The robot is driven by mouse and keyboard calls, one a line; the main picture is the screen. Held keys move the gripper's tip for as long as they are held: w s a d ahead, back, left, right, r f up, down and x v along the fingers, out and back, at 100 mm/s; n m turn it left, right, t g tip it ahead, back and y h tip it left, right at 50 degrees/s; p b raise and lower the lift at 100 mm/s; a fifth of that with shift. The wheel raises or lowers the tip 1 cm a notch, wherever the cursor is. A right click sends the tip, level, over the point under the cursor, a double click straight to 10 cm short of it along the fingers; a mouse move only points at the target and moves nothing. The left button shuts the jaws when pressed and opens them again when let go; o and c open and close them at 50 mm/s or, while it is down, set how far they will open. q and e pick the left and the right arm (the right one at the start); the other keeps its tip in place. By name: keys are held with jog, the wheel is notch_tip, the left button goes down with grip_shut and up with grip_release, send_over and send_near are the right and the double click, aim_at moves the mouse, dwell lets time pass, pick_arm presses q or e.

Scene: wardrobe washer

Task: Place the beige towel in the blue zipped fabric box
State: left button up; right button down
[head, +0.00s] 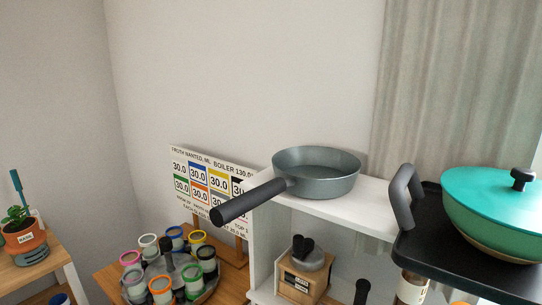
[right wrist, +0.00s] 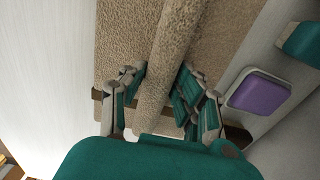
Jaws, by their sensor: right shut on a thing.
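The beige towel (right wrist: 172,50) fills the upper middle of the right wrist view, with a thick rough fold running down between my fingers. My right gripper (right wrist: 160,80) is shut on this fold, with a teal and grey finger on each side of it. The towel's far edges run out of the picture. The blue zipped fabric box is not seen in either view. Neither of my grippers shows in the head view.
In the head view a grey pan (head: 318,175) sits on a white shelf, its handle sticking out left. A teal-lidded pot (head: 495,210) stands on a black tray at right. Paint jars (head: 160,285) stand at lower left. A grey panel with a purple square (right wrist: 258,92) is close right of my right gripper.

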jog(key=shift+r+p, duration=1.15)
jog(key=shift+r, duration=1.05)
